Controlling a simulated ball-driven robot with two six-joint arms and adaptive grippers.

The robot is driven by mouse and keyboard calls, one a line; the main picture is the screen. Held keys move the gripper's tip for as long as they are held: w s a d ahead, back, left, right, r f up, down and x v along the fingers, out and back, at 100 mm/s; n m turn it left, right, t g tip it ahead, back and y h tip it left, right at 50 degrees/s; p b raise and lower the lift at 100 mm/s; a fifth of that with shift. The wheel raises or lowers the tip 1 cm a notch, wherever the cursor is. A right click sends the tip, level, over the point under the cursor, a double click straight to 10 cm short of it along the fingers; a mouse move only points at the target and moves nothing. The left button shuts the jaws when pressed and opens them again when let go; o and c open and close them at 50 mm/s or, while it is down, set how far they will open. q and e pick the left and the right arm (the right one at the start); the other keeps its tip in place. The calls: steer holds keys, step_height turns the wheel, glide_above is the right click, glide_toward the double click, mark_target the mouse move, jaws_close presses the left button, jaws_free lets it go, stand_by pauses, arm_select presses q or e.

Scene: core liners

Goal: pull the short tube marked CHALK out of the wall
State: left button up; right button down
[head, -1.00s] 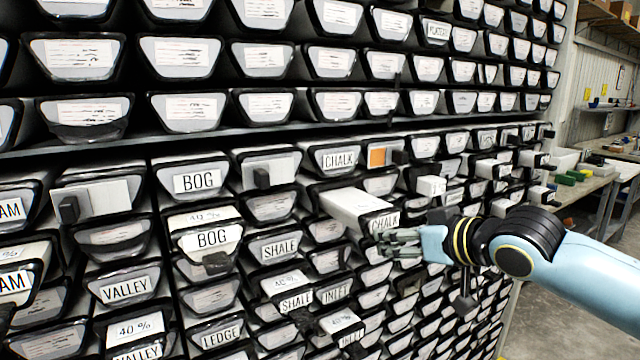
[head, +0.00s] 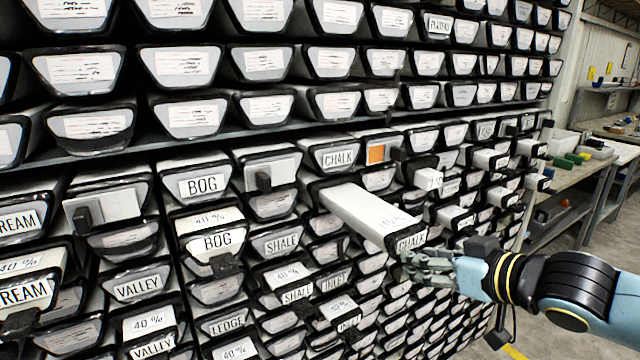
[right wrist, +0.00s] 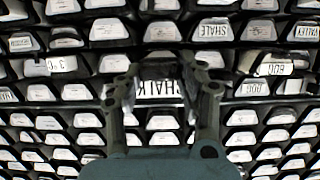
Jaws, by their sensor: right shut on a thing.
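The short tube marked CHALK (head: 365,212) is a long white box with a black-edged front, sticking well out of the wall of tubes. My right gripper (head: 408,262) is shut on its front end, just below and around the CHALK label. In the right wrist view the fingers (right wrist: 162,88) stand on both sides of the upside-down CHALK label (right wrist: 158,86). Another front marked CHALK (head: 339,158) sits flush in the wall above the pulled tube. My left gripper is not in view.
Other short tubes stick out nearby, such as BOG (head: 216,241) to the left and SHALE (head: 296,292) below left. An orange-marked front (head: 376,154) is above. A workbench (head: 575,170) stands at the right, beyond open floor.

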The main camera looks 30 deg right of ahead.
steer(key=shift+s, duration=0.1)
steer(key=c, duration=0.7)
jaws_free()
steer(key=shift+s+f, duration=0.1)
steer(key=shift+v, duration=3.75)
